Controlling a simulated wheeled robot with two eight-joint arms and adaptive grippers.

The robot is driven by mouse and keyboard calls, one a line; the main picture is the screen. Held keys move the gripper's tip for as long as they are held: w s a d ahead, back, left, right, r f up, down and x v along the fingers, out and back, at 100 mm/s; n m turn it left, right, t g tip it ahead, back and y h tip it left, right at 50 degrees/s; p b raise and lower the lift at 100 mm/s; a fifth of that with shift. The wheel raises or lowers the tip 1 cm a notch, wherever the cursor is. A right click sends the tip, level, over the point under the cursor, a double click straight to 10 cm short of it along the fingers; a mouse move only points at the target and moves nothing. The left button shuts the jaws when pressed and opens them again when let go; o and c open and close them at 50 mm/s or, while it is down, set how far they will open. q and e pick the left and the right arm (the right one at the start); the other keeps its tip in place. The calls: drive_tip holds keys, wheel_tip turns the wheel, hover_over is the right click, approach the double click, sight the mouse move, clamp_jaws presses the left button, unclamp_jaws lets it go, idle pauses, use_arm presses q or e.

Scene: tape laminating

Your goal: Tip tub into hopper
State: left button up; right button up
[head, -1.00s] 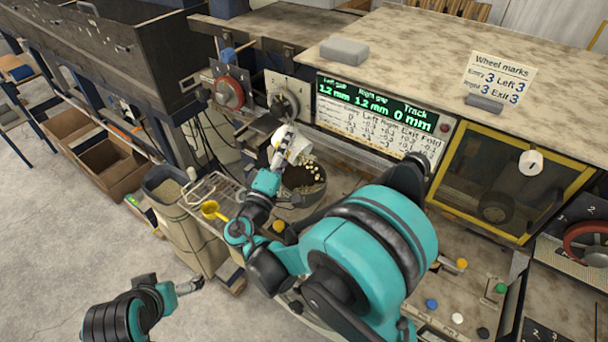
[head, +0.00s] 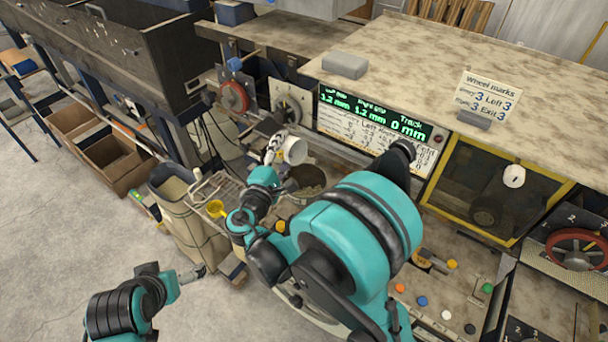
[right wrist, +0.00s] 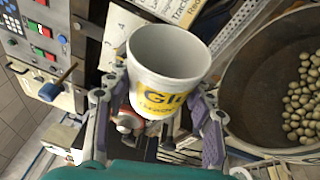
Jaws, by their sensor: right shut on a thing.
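The white tub (head: 295,150) with a yellow label is held in my right gripper (head: 279,147), beside and above the hopper's rim. The right wrist view shows the tub (right wrist: 165,68) between the two fingers of the right gripper (right wrist: 160,98). Its mouth is open and the visible inside looks empty; its bottom is hidden. The hopper (head: 307,195) is a round dark bowl, partly hidden behind my right arm. In the right wrist view the hopper (right wrist: 250,100) holds many pale pellets. My left gripper (head: 192,275) hangs low over the floor, away from the tub.
A yellow scoop (head: 215,208) lies near a wire rack (head: 212,188) left of the hopper. A tall bin (head: 172,188) stands beside them. The machine with its green display (head: 372,116) stands behind the hopper. Coloured buttons (head: 422,300) lie in front on the right.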

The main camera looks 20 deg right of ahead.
drive_tip(key=shift+w+a+r+n+g+y+p, duration=0.15)
drive_tip(key=shift+w+a+n+g+y+p, duration=0.25)
drive_tip(key=shift+n, duration=0.6)
drive_tip(key=shift+w+n, duration=0.25)
drive_tip(key=shift+n, duration=0.25)
drive_tip(key=shift+f+n+g, duration=0.6)
drive_tip(key=shift+f+n, duration=0.1)
drive_tip(key=shift+n, duration=0.2)
drive_tip(key=shift+a+f+n+g, duration=0.1)
drive_tip(key=shift+f+n+g, duration=0.05)
drive_tip(key=shift+n+g, duration=0.2)
drive_tip(key=shift+w+a+n+g, duration=0.3)
drive_tip(key=shift+w+n+g, duration=0.15)
drive_tip(key=shift+n, duration=0.5)
drive_tip(key=w+a+f+n+g+b, duration=0.2)
drive_tip(key=w+f+n+b, duration=0.1)
drive_tip(key=f, duration=0.4)
drive_tip(key=shift+w+n+g+h+b, duration=0.15)
drive_tip(key=shift+n+g+h+b, duration=0.25)
drive_tip(key=shift+n+b, duration=0.35)
drive_tip(key=shift+a+r, duration=0.1)
